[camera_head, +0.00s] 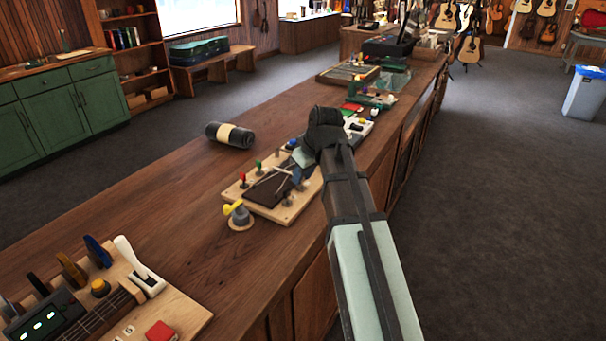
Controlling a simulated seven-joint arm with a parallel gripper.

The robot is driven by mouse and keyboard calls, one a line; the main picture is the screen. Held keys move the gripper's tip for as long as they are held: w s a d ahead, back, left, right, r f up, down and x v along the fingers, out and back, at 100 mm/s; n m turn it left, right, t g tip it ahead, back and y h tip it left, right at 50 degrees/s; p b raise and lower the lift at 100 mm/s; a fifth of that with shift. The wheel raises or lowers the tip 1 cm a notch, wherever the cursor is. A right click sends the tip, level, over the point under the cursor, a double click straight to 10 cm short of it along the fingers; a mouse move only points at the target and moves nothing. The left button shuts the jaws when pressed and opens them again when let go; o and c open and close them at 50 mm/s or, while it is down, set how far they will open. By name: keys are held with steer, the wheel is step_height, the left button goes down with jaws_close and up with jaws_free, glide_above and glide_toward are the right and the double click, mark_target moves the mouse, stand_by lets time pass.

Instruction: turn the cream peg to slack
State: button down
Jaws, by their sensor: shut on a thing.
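A wooden board (239,194) with a dark headstock piece (267,190) lies on the long counter. A red peg (243,179), a green peg (259,165) and a blue peg (292,144) show along its far left edge. My gripper (298,171) reaches down over the right part of the board, with its fingers close together and shut. What lies between the fingers is hidden; it seems to be the cream peg, which I cannot make out anywhere else on the board. How far that peg is turned cannot be seen.
A yellow-topped knob (237,212) stands at the board's near corner. A dark roll with a cream band (230,134) lies to the left. A board with levers and a red button (190,315) is in front. Bare counter (170,190) lies between.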

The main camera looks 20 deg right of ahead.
steer(key=m, duration=0.2)
steer(key=m+h, duration=0.1)
steer(key=m, duration=0.1)
steer(key=shift+a+m+t+h, duration=0.15)
steer(key=shift+m+t+h, duration=0.15)
steer(key=shift+t, duration=0.1)
steer(key=m+h, duration=0.1)
steer(key=m, duration=0.3)
steer(key=shift+a+m+h, duration=0.15)
steer(key=shift+m+h, duration=0.15)
steer(key=shift+h, duration=0.1)
steer(key=m+g+h, duration=0.1)
steer(key=m, duration=0.3)
steer(key=shift+w+a, duration=0.1)
steer(key=shift+m+g+h, duration=0.35)
steer(key=shift+m, duration=0.8)
steer(key=shift+m+g+h, duration=0.35)
steer(key=shift+m, duration=0.8)
steer(key=c, duration=0.9)
jaws_free()
